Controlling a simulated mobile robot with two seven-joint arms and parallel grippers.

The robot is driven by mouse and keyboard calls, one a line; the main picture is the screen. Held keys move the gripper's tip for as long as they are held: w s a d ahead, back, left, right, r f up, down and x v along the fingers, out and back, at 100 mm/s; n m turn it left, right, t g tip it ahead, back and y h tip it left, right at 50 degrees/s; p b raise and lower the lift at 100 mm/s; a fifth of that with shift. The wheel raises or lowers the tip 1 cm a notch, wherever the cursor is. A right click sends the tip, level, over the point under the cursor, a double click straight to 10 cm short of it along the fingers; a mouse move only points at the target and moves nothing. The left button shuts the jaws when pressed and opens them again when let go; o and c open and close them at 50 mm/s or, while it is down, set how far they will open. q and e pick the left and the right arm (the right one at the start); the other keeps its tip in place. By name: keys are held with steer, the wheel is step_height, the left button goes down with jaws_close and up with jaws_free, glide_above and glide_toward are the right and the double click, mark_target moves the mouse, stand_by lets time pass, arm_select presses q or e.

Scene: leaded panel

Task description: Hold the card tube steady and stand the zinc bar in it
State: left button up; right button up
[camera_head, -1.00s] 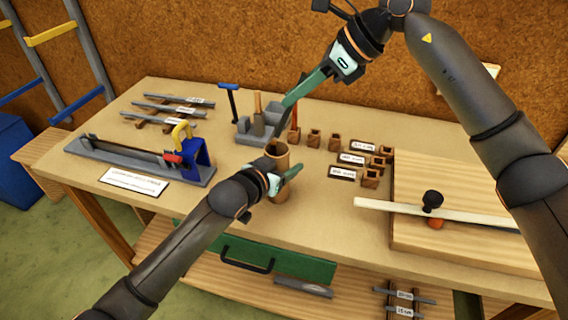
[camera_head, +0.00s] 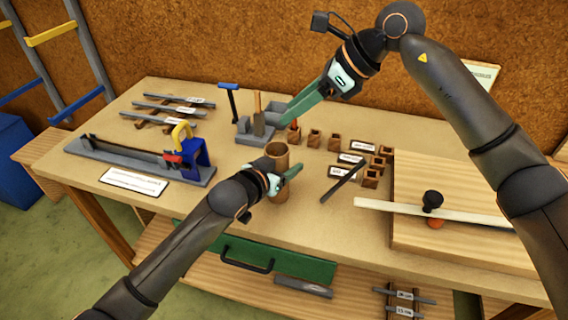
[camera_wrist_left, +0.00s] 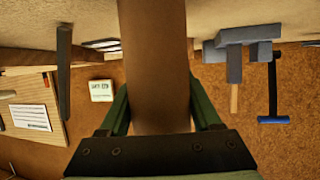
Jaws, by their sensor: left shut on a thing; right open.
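The brown card tube (camera_head: 277,156) stands upright on the table. My left gripper (camera_head: 290,174) is shut on its side; the tube also fills the middle of the left wrist view (camera_wrist_left: 157,65). A dark bar (camera_head: 342,185), apparently the zinc bar, is right of the tube, outside it and apart from both grippers. In the left wrist view the bar (camera_wrist_left: 64,75) rises across the background, so it looks tilted rather than flat; I cannot tell whether it touches the table. My right gripper (camera_head: 294,110) is open, above the grey block behind the tube.
Small brown square sockets with labels (camera_head: 341,171) stand right of the tube. A wooden board (camera_head: 440,244) with a pale strip (camera_head: 470,216) is at the right. A grey fixture with a blue end (camera_head: 196,158) and several bars on rests (camera_head: 172,111) are at the left.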

steer(key=v, duration=1.2)
stand_by(0.5)
steer(key=n+g+h, duration=0.2)
steer(key=n+h, duration=0.3)
steer(key=h, duration=0.6)
glide_above(351, 174)
steer(key=a, duration=0.3)
step_height(351, 174, down, 20)
steer(key=shift+w+a+r, duration=0.1)
steer(key=shift+w+r, duration=0.05)
steer(key=shift+r, duration=0.05)
steer(key=shift+d+f+n+h, duration=0.3)
steer(key=shift+d+f+h, duration=0.2)
steer(key=shift+h, duration=0.2)
steer(key=x, duration=0.6)
steer(key=shift+w+d, duration=0.1)
steer(key=shift+d, duration=0.1)
steer(key=shift+w+x, duration=0.1)
steer(key=shift+x, duration=1.4)
steer(key=shift+w+x, duration=0.15)
steer(key=shift+x, duration=1.35)
steer(key=shift+r, duration=0.1)
steer(key=shift+c, duration=0.3)
